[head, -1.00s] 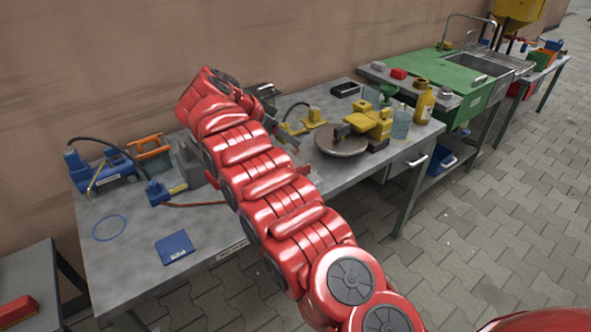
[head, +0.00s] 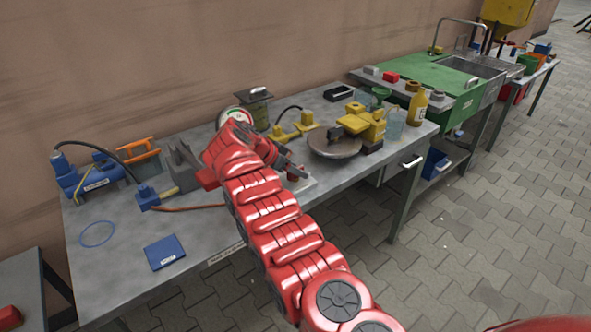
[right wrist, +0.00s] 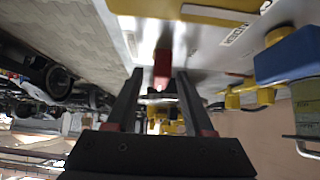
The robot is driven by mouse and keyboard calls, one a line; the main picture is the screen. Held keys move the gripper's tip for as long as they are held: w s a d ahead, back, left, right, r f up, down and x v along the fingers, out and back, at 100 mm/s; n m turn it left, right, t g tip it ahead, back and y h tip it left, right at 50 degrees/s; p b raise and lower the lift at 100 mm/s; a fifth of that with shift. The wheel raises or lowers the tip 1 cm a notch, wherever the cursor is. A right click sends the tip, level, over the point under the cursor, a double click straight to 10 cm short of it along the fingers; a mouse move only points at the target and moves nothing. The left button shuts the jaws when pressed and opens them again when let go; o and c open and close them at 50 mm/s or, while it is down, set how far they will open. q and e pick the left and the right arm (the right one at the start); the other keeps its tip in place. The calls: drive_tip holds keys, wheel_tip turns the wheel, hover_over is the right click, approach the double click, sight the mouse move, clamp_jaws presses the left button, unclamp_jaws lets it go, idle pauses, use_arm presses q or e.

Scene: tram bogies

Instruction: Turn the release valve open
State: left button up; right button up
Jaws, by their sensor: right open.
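My right gripper (head: 297,168) is low over the middle of the workbench, fingers spread. A small red upright part (head: 297,173) stands at its fingertips on a pale plate. In the right wrist view the red part (right wrist: 162,68) shows between the tips of my open right gripper (right wrist: 160,82), with no clear contact. I cannot tell whether this red part is the release valve; its base is partly hidden. A round gauge (head: 236,117) with a pale rim stands behind my right arm, partly covered. My left gripper is out of view.
The grey workbench (head: 205,250) holds a blue pump-like device (head: 88,180) with a black hose, a blue pad (head: 164,252), a round metal plate (head: 333,146) and yellow blocks (head: 366,122). A yellow bottle (head: 418,109) stands at right. The front left of the bench is mostly clear.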

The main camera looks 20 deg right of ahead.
clamp_jaws()
idle(0.3)
